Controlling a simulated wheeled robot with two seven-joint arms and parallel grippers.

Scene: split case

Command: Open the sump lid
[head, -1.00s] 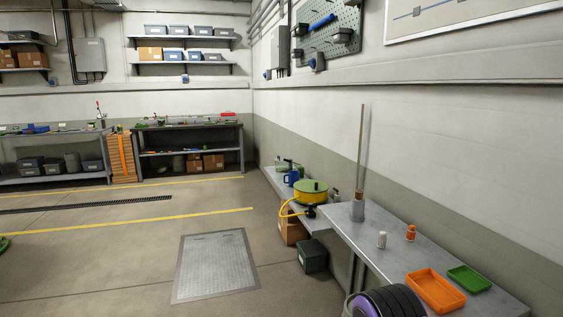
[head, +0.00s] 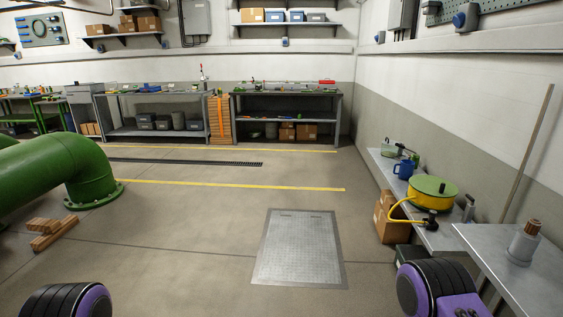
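The sump lid (head: 299,246) is a grey metal plate set flush in the floor ahead of me, right of centre. It lies flat and shut in its darker frame. Two small dark slots show near its far edge. Parts of my two arms, black with purple, show at the bottom left and bottom right edges. Neither gripper's fingers are in the picture.
A green pipe (head: 40,172) with a flange stands at left, with wooden blocks (head: 50,234) beside it. A low bench at right holds a green-and-yellow reel (head: 432,194); a grey table (head: 515,262) is nearer. Floor around the lid is clear.

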